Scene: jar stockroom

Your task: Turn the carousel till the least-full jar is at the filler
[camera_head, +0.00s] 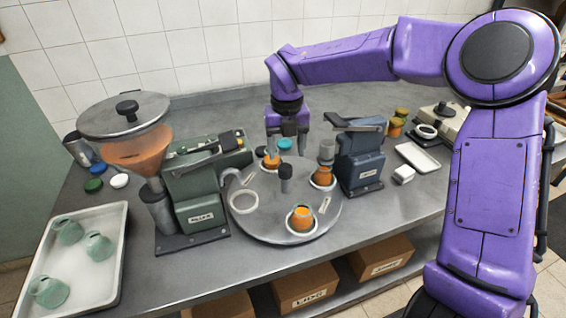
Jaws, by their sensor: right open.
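The round grey carousel (262,226) stands mid-counter with a dark upright post (286,180) at its centre. A glass jar with orange contents (302,219) is at its front. A third orange jar (271,162) is at the back, partly hidden by my gripper. The left place shows an empty pale ring (243,201) beside the spout of the green filler (196,190). I cannot rank the fill levels. My right gripper (287,152) is open, pointing down above the carousel's back. My left gripper is not in view.
The blue-grey machine (361,163) stands close on the carousel's right. A white tray with several greenish jars (113,222) is at the left. Loose lids (119,181) lie behind it. A scale (440,121) and small white tray (417,157) are at the right. Boxes (305,286) sit below.

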